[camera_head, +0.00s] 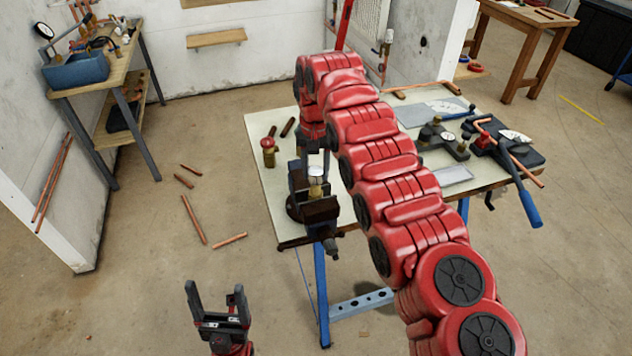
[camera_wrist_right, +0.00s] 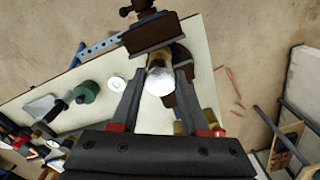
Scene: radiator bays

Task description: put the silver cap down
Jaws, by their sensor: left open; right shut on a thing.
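The silver cap (camera_head: 316,172) sits between the fingers of my right gripper (camera_head: 315,168), which is shut on it. In the right wrist view the cap (camera_wrist_right: 158,82) is round and shiny between the fingertips (camera_wrist_right: 160,78). A brass fitting (camera_head: 317,191) shows just below the cap, at the dark bench vise (camera_head: 313,208). I cannot tell whether cap and fitting touch. My left gripper (camera_head: 214,290) is open and empty over the floor, left of the workbench.
The pale workbench (camera_head: 268,185) carries a brass valve with a red knob (camera_head: 268,150), copper pieces and several tools at the right. A blue-handled tool (camera_head: 530,208) overhangs the right edge. Copper pipes (camera_head: 193,220) lie on the floor. A shelf table (camera_head: 105,75) stands at left.

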